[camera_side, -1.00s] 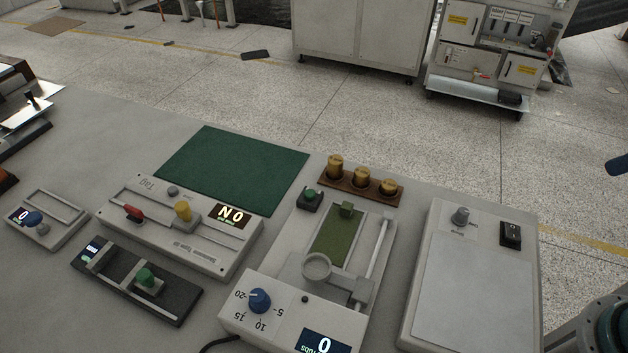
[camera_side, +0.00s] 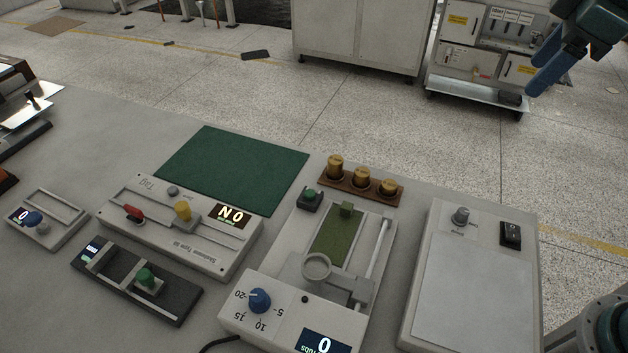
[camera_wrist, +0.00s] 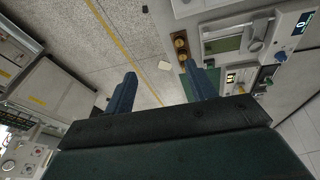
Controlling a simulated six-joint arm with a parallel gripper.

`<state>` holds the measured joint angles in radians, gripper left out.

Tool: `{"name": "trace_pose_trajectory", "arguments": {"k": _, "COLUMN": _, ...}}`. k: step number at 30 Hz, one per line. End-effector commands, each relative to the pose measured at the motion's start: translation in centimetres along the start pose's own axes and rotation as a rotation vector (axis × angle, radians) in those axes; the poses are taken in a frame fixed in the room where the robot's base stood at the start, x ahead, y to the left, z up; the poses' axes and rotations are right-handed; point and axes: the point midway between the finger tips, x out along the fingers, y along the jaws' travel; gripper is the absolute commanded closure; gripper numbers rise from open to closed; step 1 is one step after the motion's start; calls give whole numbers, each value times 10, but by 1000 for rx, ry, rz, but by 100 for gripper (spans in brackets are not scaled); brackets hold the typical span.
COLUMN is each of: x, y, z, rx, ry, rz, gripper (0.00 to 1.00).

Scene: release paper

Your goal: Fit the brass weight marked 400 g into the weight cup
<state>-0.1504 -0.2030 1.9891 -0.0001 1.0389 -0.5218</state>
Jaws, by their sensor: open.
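Three brass weights stand in a row in a wooden rack: a left one (camera_side: 335,166), a middle one (camera_side: 362,176) and a right one (camera_side: 389,188). Their marks are too small to read, so I cannot tell which is 400 g. The weight cup (camera_side: 317,264) is a pale round ring on the sliding arm of the tester with the green strip, and it looks empty. My gripper (camera_side: 580,82) is open and empty, high at the upper right, well away from the rack. Its two blue fingers also show spread in the wrist view (camera_wrist: 160,70).
The wooden rack (camera_side: 347,184) stands behind the tester (camera_side: 285,303). A green mat (camera_side: 235,168) lies left of the rack. A grey box with a knob and a black switch (camera_side: 511,234) stands at the right.

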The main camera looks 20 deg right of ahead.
Motion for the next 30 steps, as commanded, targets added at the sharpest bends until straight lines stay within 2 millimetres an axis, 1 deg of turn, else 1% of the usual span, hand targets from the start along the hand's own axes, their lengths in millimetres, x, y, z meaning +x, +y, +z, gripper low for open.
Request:
{"name": "trace_pose_trajectory", "arguments": {"k": 1, "x": 5, "y": 2, "z": -13, "rx": -46, "ry": -12, "rz": -12, "gripper": 44}}
{"name": "trace_pose_trajectory", "arguments": {"k": 3, "x": 11, "y": 5, "z": -28, "rx": -110, "ry": -23, "rz": -24, "gripper": 44}}
{"name": "trace_pose_trajectory", "arguments": {"k": 8, "x": 28, "y": 9, "z": -64, "rx": -258, "ry": -49, "rz": -56, "gripper": 44}}
{"name": "trace_pose_trajectory", "arguments": {"k": 14, "x": 56, "y": 9, "z": -106, "rx": -442, "ry": -76, "rz": -97, "gripper": 44}}
{"name": "trace_pose_trajectory", "arguments": {"k": 18, "x": 79, "y": 6, "z": -133, "rx": -572, "ry": -93, "rz": -129, "gripper": 44}}
{"name": "trace_pose_trajectory", "arguments": {"k": 23, "x": 108, "y": -1, "z": -162, "rx": -719, "ry": -110, "rz": -166, "gripper": 44}}
{"name": "trace_pose_trajectory", "arguments": {"k": 30, "x": 158, "y": -19, "z": -200, "rx": -940, "ry": -131, "rz": -228, "gripper": 44}}
